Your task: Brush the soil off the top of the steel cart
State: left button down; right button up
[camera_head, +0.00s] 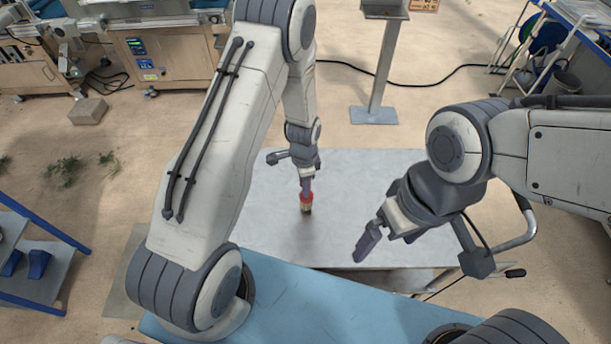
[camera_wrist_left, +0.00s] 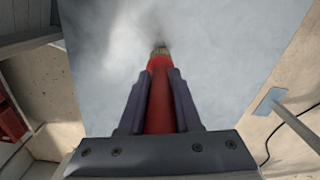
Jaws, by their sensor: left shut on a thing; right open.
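The steel cart top (camera_head: 345,178) is a flat grey metal surface in the middle of the head view. My left gripper (camera_head: 306,192) is over the cart top and shut on a red-handled brush (camera_head: 306,204), bristles pointing down. In the left wrist view the brush (camera_wrist_left: 160,92) lies between both fingers, and its pale bristle tip is at or close to the cart top (camera_wrist_left: 225,60). A dark smudge shows just beyond the tip; I cannot tell if it is soil or shadow. My right gripper (camera_head: 368,240) is open and empty above the cart's front right part.
A grey post on a base plate (camera_head: 374,115) stands behind the cart. Machines (camera_head: 165,55) are at the back left, and a blue rack (camera_head: 35,260) is at the left. A cart handle (camera_head: 520,235) is at the right. Much of the cart top is bare.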

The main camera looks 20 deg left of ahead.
pick_arm(q)
jog(key=shift+f, duration=0.7)
jog(key=shift+a+f, duration=0.1)
jog(key=shift+s+a+f, duration=0.1)
jog(key=shift+s+a, duration=0.05)
jog(key=shift+a, duration=0.05)
jog(key=r+p, duration=0.1)
jog(key=r, duration=0.2)
jog(key=shift+d+r+p, duration=0.15)
jog(key=shift+d+p, duration=0.2)
jog(key=shift+p, duration=0.05)
jog(key=shift+w+r+p, duration=0.2)
jog(key=shift+r+p, duration=0.35)
jog(key=shift+r, duration=0.15)
notch_tip(320, 180, up, 3)
jog(key=shift+r+p, duration=0.15)
jog(key=shift+p, duration=1)
pick_arm(e)
notch_tip(320, 180, up, 5)
jog(key=shift+a+f, duration=0.15)
jog(key=shift+f, duration=0.1)
